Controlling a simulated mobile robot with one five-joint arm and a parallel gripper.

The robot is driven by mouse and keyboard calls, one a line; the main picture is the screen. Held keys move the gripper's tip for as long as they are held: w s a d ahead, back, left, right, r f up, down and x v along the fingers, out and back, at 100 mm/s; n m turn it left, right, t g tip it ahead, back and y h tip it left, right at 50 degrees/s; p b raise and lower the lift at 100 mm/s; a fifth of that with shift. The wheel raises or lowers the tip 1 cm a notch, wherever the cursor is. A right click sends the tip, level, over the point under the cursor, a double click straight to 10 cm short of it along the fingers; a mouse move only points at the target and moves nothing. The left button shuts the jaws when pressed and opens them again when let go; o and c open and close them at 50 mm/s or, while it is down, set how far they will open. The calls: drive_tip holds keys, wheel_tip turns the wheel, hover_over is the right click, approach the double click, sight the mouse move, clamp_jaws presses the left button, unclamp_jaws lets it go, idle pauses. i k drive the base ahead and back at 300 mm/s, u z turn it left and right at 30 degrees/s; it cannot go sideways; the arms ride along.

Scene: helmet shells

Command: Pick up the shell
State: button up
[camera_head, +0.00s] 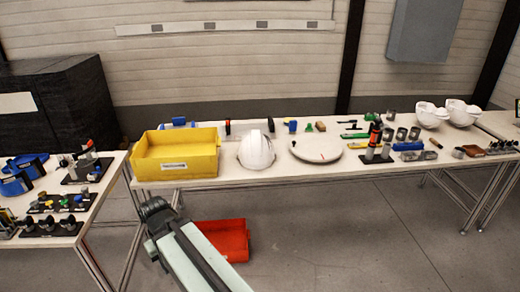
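A white helmet shell (256,150) sits dome up on the long table (290,170), near its front edge. It stands between a yellow bin and a round white disc. Two more white shells, a left one (430,115) and a right one (462,112), lie side by side at the table's far right. The dark end of my arm, with my gripper (156,209), is low in front of the table, below the yellow bin and left of the near shell. It is apart from every shell. Its fingers cannot be made out.
The yellow bin (176,166) is close left of the near shell, and the round disc (316,150) is close right. Small tools and parts crowd the table's right. A red bin (234,240) is on the floor (350,240), which is open to the right.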

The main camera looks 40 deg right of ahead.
sight(256, 152)
drive_tip(key=z, duration=0.05)
drive_tip(key=i, duration=0.95)
drive_tip(key=u, duration=0.05)
